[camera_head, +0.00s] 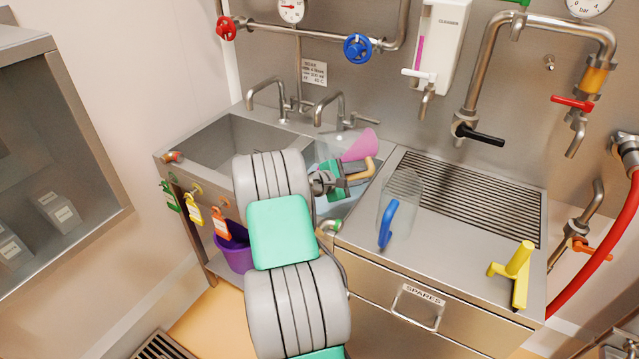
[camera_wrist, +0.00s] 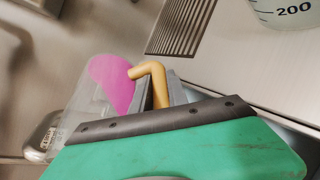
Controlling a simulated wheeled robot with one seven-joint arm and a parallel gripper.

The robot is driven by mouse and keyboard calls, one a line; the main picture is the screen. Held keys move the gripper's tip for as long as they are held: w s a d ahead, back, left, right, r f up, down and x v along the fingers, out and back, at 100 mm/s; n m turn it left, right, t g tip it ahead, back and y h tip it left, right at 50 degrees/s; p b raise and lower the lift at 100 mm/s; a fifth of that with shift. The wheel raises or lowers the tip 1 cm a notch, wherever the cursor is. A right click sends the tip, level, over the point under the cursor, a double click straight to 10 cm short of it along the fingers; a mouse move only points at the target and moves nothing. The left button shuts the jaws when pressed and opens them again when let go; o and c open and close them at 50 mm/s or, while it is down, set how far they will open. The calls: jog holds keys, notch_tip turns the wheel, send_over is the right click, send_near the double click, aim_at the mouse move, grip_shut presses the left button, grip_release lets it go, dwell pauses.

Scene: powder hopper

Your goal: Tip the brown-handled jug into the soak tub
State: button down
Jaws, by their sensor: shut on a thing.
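The brown-handled jug (camera_head: 333,148) is clear, with a tan handle (camera_head: 364,171) and a wedge of pink (camera_head: 361,146). My gripper (camera_head: 352,178) is shut on the handle and holds the jug above the soak tub (camera_head: 337,209), the right basin with bluish liquid. The jug looks tilted; its rim and any stream are not clearly visible. In the wrist view the handle (camera_wrist: 156,80) stands between the fingers, with the clear body (camera_wrist: 82,106) and pink contents (camera_wrist: 112,82) to the left. My gripper and arm hide much of the tub.
A blue-handled clear jug (camera_head: 398,204) stands on the counter to the right, beside a slatted drainer (camera_head: 480,200). A yellow-handled object (camera_head: 516,270) is farther right. Taps (camera_head: 330,101) rise behind the basins. The left basin (camera_head: 215,143) looks empty.

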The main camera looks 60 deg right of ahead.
jog(key=shift+f+h+b, duration=0.1)
jog(key=shift+h+b, duration=0.4)
jog(key=shift+b, duration=0.4)
